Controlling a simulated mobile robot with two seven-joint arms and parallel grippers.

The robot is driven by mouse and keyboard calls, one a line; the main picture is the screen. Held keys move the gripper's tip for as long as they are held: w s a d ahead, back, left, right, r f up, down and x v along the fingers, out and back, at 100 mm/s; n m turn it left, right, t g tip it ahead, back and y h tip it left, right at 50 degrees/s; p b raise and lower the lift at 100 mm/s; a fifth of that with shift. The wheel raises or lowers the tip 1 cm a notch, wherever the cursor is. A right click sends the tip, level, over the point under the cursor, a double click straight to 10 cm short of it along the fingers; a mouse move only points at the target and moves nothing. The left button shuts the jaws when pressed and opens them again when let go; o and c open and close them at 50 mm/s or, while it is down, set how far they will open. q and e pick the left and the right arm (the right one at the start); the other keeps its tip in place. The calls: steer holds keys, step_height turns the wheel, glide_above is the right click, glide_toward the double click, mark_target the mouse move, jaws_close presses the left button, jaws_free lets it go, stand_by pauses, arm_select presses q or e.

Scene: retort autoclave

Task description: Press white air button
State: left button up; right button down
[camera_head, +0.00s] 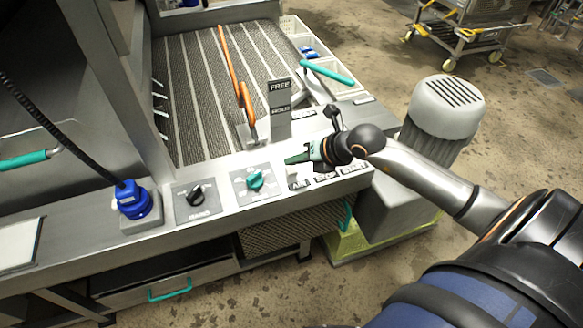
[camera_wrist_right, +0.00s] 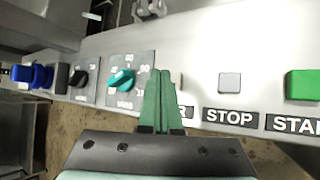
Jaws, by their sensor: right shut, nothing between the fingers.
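The control panel (camera_head: 232,195) carries labels reading AIR (camera_head: 299,184), STOP and START. In the right wrist view the pale air button (camera_wrist_right: 178,80) shows only as a sliver. It is mostly hidden behind the green fingers of my right gripper (camera_wrist_right: 163,75), and only the end of its label shows. My right gripper is shut and empty. In the head view the right gripper (camera_head: 290,159) is over the panel, by the AIR label. I cannot tell whether the fingertips touch the button. My left gripper is not in view.
A grey STOP button (camera_wrist_right: 229,83) and a green START button (camera_wrist_right: 302,84) sit to the right. A teal knob (camera_head: 255,180), a black knob (camera_head: 195,194) and a blue plug (camera_head: 131,198) are to the left. An upright sign (camera_head: 279,105) stands behind the gripper.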

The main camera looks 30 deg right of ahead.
mark_target(295, 172)
steer(key=shift+f, duration=0.2)
steer(key=shift+f+b, duration=0.25)
steer(key=shift+b, duration=0.05)
steer(key=shift+f+b, duration=0.4)
steer(key=shift+f, duration=0.2)
stand_by(0.7)
steer(key=shift+r, duration=0.1)
steer(key=shift+r+p, duration=0.85)
steer(key=shift+r, duration=0.05)
step_height(295, 172, up, 5)
steer(key=p, duration=0.4)
steer(key=shift+r, duration=0.1)
stand_by(0.6)
